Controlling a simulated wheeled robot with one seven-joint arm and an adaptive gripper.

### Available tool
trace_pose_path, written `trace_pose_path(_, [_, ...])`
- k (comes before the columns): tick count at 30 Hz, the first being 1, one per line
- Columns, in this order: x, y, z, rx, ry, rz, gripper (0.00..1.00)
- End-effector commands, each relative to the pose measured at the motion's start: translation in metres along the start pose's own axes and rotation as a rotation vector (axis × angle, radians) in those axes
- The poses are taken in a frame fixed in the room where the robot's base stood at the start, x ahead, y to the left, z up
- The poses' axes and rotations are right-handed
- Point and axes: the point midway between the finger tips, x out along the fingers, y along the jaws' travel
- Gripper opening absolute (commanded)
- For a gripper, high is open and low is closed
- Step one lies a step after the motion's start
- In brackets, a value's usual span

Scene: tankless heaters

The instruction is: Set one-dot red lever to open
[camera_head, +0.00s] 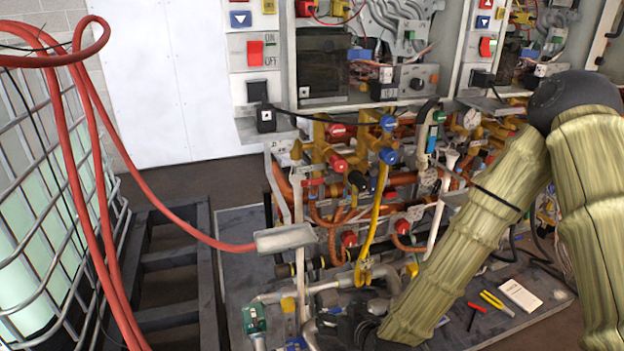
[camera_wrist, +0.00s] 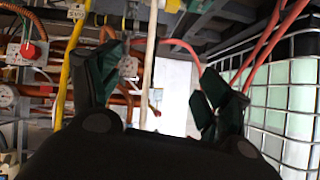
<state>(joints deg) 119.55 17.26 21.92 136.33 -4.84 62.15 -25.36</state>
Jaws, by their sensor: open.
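Several red valve handles sit on the pipework in the head view: an upper red handle (camera_head: 336,130), one below it (camera_head: 338,163), and lower ones at left (camera_head: 349,238) and right (camera_head: 402,226). The dots on them are too small to read, so I cannot tell which is the one-dot lever. A red knob (camera_wrist: 27,50) shows at the left in the wrist view. My gripper (camera_wrist: 155,82) is open and empty, its dark green fingers spread, with a white vertical pipe (camera_wrist: 150,60) beyond the gap. In the head view my gripper (camera_head: 348,326) is low among grey pipes, partly hidden.
A yellow hose (camera_head: 375,215) hangs before the pipes. A caged tank (camera_head: 40,200) stands at left. Tools (camera_head: 495,302) lie on the floor plate at right.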

Motion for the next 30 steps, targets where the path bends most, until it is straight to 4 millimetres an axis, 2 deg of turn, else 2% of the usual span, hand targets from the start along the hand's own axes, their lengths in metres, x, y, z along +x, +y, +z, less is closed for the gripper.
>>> trace_pose_path(1, [-0.002, -0.007, -0.052, -0.02, 0.106, -0.004, 0.78])
trace_pose_path(3, [-0.009, -0.015, -0.111, -0.053, 0.233, -0.003, 0.78])
trace_pose_path(6, [-0.026, -0.024, -0.182, -0.091, 0.386, 0.008, 0.78])
trace_pose_path(9, [-0.044, -0.032, -0.233, -0.116, 0.498, 0.02, 0.78])
trace_pose_path(10, [-0.048, -0.033, -0.244, -0.122, 0.522, 0.024, 0.78])
trace_pose_path(12, [-0.057, -0.035, -0.264, -0.13, 0.567, 0.032, 0.78])
trace_pose_path(17, [-0.061, -0.037, -0.282, -0.14, 0.604, 0.04, 0.78])
trace_pose_path(23, [-0.043, -0.037, -0.296, -0.138, 0.602, 0.04, 0.78])
trace_pose_path(30, [-0.01, -0.037, -0.318, -0.139, 0.602, 0.04, 0.78])
